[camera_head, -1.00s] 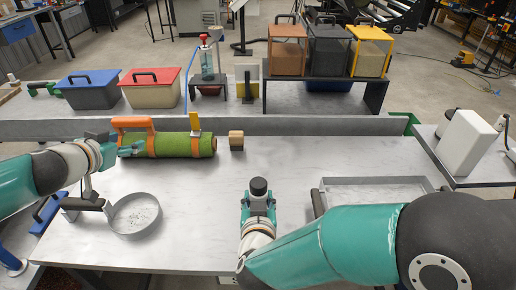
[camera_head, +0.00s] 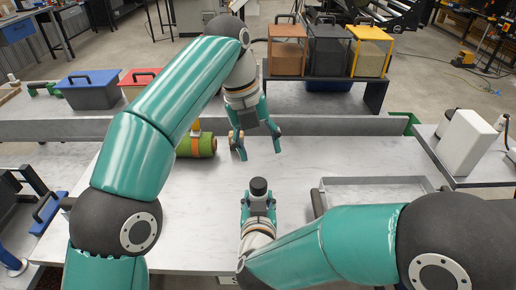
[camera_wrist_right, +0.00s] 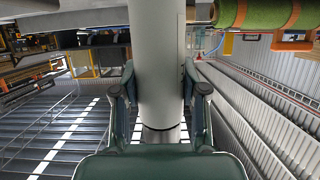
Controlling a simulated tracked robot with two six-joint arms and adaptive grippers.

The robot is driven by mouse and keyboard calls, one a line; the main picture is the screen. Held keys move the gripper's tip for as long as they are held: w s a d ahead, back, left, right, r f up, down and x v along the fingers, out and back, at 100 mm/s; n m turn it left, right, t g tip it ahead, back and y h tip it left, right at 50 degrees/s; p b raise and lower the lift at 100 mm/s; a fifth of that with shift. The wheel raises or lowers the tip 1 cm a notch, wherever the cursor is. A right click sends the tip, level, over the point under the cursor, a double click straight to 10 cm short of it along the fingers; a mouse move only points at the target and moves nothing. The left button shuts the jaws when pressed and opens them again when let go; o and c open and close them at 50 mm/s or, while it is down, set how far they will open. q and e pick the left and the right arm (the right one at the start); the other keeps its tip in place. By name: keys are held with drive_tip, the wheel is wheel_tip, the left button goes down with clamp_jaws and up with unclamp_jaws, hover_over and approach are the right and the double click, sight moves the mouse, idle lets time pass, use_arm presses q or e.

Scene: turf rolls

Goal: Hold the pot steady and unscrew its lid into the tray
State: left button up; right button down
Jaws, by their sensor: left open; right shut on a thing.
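The pot (camera_wrist_right: 160,60) is a pale grey cylinder in the right wrist view, between the fingers of my right gripper (camera_wrist_right: 160,92). In the head view its black lid (camera_head: 258,186) shows above my right gripper (camera_head: 258,207), which is shut on the pot. The lid is on top, and most of the pot's body is hidden there. My left gripper (camera_head: 258,152) is open and empty, its fingers pointing down; in the picture it appears just above the lid, apart from it. The shallow grey tray (camera_head: 375,183) lies at the right, partly hidden by my right arm.
A green turf roll (camera_head: 196,147) with orange bands lies behind my left arm, mostly hidden. A small wooden block (camera_head: 236,142) is partly behind a left finger. A raised shelf (camera_head: 375,97) with containers stands at the back.

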sight(258, 182)
use_arm(q)
drive_tip(key=s+y, duration=0.1)
drive_tip(key=s+m+y, duration=0.1)
drive_tip(key=shift+r+y, duration=0.25)
drive_tip(key=shift+y, duration=0.05)
drive_tip(key=shift+a+f, duration=0.1)
drive_tip(key=shift+f, duration=3.75)
